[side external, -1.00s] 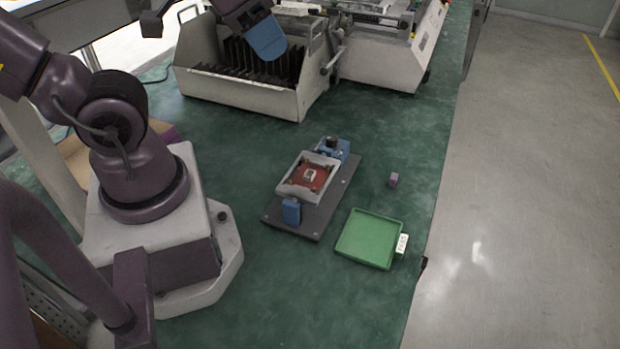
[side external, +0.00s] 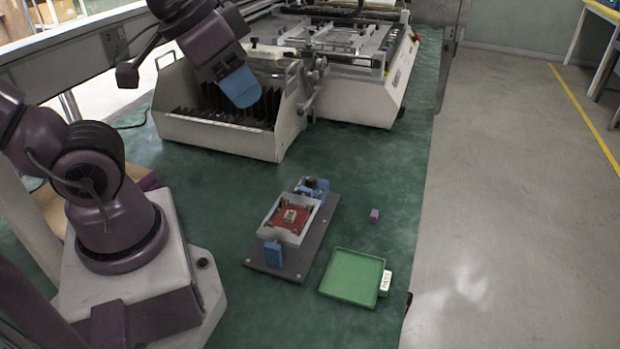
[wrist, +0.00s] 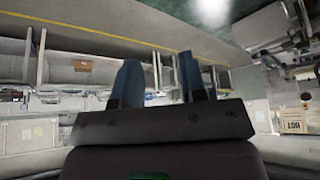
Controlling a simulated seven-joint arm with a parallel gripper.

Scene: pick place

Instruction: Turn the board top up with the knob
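The red board (side external: 291,219) sits in a pale grey frame (side external: 268,232) on a dark base plate (side external: 308,262). A small light part shows at the middle of the board's visible face. A blue block (side external: 273,254) stands at the frame's near end, and a blue mount with a dark part (side external: 311,187) is at its far end. I cannot tell which of these is the knob. My gripper (side external: 240,88) is high over the slotted rack, far from the fixture. In the wrist view its two blue fingers (wrist: 158,80) are apart, with nothing between them.
A green tray (side external: 352,278) with a white label lies right of the fixture. A small purple block (side external: 374,215) sits behind it. The slotted rack (side external: 215,132) and a large machine (side external: 345,95) stand at the back. The green bench between rack and fixture is clear.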

